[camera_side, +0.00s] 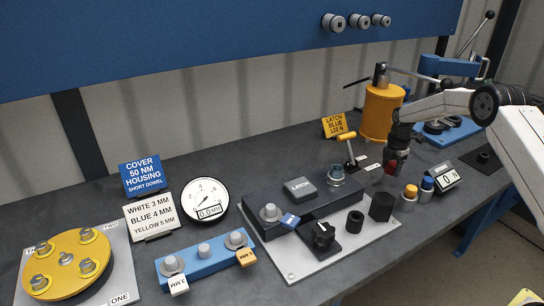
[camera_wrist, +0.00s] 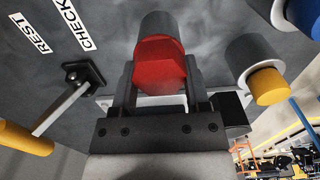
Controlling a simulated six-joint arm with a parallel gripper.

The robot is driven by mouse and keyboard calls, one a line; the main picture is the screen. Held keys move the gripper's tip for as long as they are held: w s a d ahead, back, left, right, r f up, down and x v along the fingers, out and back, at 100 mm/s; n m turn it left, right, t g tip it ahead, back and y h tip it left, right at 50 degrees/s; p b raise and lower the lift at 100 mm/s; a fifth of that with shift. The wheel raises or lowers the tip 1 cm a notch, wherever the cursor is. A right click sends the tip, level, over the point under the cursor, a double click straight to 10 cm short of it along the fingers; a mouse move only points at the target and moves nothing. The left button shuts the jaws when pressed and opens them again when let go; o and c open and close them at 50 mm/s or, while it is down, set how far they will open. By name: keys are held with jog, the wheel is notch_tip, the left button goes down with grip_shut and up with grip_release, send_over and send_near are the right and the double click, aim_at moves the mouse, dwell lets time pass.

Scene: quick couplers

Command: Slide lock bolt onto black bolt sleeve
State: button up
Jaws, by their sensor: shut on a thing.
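My gripper (camera_side: 397,150) is shut on a bolt with a red hexagonal head (camera_wrist: 160,65) and a grey cylindrical part (camera_wrist: 160,24) beyond it. The red head also shows below my gripper in the side view (camera_side: 391,169), at the right of the bench. I cannot tell whether the bolt touches the bench. A short black cylinder with an opening in its top (camera_side: 355,221), which looks like the bolt sleeve, stands on the light plate (camera_side: 300,268), left of and nearer the camera than my gripper. A black hexagonal block (camera_side: 381,207) stands beside it.
Yellow-topped (camera_side: 410,192) and blue-topped (camera_side: 427,186) grey pieces stand close to the right of my gripper. A lever with a yellow handle (camera_side: 346,136) stands to its left.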

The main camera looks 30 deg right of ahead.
aim_at(392, 165)
grip_shut()
jog(key=shift+r, duration=0.2)
jog(key=shift+r, duration=0.35)
jog(key=shift+r, duration=0.35)
jog(key=shift+r, duration=0.35)
jog(key=shift+r, duration=0.35)
jog(key=shift+r, duration=0.7)
jog(key=shift+r, duration=0.7)
